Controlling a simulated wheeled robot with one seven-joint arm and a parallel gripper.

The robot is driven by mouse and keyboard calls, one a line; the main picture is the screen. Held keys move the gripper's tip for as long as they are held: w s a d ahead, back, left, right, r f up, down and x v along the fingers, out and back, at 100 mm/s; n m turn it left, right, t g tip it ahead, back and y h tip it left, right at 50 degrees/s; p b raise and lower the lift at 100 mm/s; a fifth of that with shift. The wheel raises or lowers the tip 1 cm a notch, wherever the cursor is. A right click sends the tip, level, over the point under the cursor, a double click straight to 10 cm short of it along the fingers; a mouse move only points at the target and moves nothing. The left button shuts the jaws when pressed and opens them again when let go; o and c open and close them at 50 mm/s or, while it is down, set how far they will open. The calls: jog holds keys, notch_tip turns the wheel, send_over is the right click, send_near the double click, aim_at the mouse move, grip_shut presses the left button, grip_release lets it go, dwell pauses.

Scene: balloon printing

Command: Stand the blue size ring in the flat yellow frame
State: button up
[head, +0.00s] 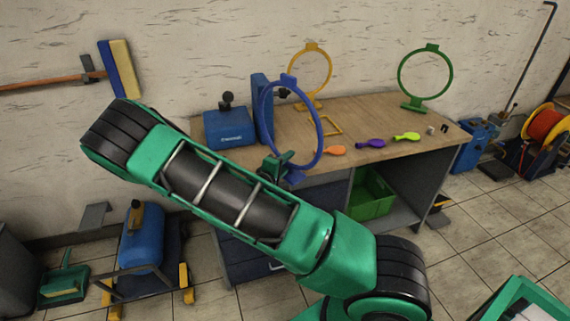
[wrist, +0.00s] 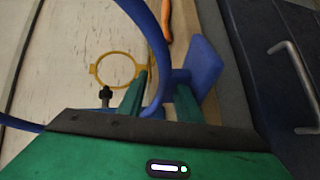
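The blue size ring (head: 320,130) is upright in the head view, in the air at the table's near edge, with its foot below the tabletop edge. My gripper (head: 278,166) is shut on the ring near its foot. In the wrist view the ring's blue band (wrist: 152,32) rises between my fingers (wrist: 160,98), and its flat blue foot (wrist: 205,65) shows to the right. The flat yellow frame (head: 337,123) lies on the tabletop behind and right of the ring, empty. I cannot make the frame out in the wrist view.
A standing yellow ring (head: 328,72) and green ring (head: 450,84) are at the table's back. A blue device (head: 227,128) stands at the left. Orange (head: 336,150), purple (head: 370,143) and lime (head: 406,136) balloons lie near the front of the wooden table (head: 380,116).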

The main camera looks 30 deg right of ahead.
jog(key=v, duration=1.2)
jog(key=s+d+m+g+y, duration=0.1)
jog(key=s+m+g+y, duration=0.4)
jog(key=s+g+y, duration=0.15)
jog(key=s+a+r+t+y, duration=0.2)
jog(key=s+a+r+y, duration=0.15)
jog(key=r, duration=0.45)
jog(key=s+a+r+t+y, duration=0.1)
jog(key=s+a+r+y, duration=0.25)
jog(key=r, duration=0.45)
jog(key=s+d+m+g, duration=0.2)
jog(key=s+d, duration=0.3)
jog(key=s, duration=0.3)
jog(key=s+d+f+m+g, duration=0.1)
jog(key=s+d+m, duration=0.3)
jog(key=s, duration=0.5)
jog(key=shift+d+f+g, duration=0.2)
jog(key=shift+d+g, duration=0.45)
jog(key=shift+d, duration=0.35)
jog(key=shift+y, duration=0.25)
